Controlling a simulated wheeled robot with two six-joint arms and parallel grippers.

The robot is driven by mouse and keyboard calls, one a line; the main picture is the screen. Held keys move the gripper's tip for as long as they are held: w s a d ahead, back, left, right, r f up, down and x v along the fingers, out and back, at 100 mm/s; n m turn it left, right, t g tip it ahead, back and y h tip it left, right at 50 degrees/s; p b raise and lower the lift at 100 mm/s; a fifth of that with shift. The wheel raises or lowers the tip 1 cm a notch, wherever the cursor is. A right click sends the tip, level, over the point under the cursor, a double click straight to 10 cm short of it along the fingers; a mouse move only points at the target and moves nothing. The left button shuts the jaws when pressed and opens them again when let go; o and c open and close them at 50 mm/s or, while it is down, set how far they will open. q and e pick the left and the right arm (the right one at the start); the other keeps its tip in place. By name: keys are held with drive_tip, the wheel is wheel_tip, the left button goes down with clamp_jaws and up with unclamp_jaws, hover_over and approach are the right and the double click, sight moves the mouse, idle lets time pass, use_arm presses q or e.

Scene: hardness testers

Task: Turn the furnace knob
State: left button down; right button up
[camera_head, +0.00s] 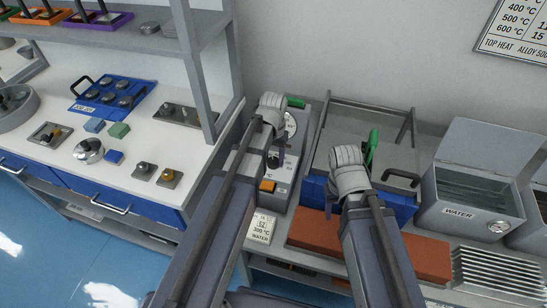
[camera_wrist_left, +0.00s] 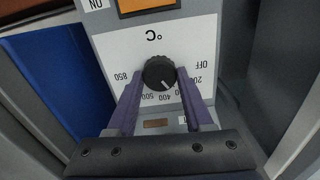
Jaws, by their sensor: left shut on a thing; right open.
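The furnace knob (camera_wrist_left: 159,72) is round and black, on a white dial panel (camera_wrist_left: 115,55) marked OFF to 850, upside down in the left wrist view. Its white line points near the 400 mark. My left gripper (camera_wrist_left: 161,78) has its purple fingers on either side of the knob and is shut on it. In the head view my left gripper (camera_head: 276,157) is at the front of the grey furnace control box (camera_head: 300,150), and the fingers partly hide the knob. My right gripper (camera_head: 332,200) is open in front of the furnace, largely hidden by its wrist.
An orange switch (camera_head: 267,185) sits below the knob. A card (camera_head: 261,228) reads 300 °C WATER. A brick-red slab (camera_head: 420,258) lies in front of the furnace. A water tank (camera_head: 466,210) stands right. A shelf post (camera_head: 200,95) rises close to my left arm.

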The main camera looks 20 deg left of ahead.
sight(273, 160)
use_arm(q)
drive_tip(key=shift+c, duration=1.4)
unclamp_jaws()
drive_tip(key=shift+r, duration=0.15)
use_arm(e)
drive_tip(key=shift+r, duration=0.1)
use_arm(q)
wheel_tip(273, 160, up, 8)
drive_tip(key=p, duration=0.8)
drive_tip(key=shift+f, duration=0.2)
use_arm(e)
wheel_tip(273, 160, up, 8)
drive_tip(key=shift+f, duration=0.2)
use_arm(q)
drive_tip(key=s+d+r+m+y+p, duration=0.1)
drive_tip(key=s+d+r+m+p, duration=0.1)
drive_tip(key=s+d, duration=0.8)
drive_tip(key=s+r+p, duration=0.1)
drive_tip(key=s, duration=0.3)
drive_tip(key=shift+s+d+m, duration=0.2)
drive_tip(key=shift+d+m, duration=0.05)
drive_tip(key=shift+m, duration=0.05)
use_arm(e)
wheel_tip(273, 160, up, 3)
drive_tip(key=shift+r, duration=0.1)
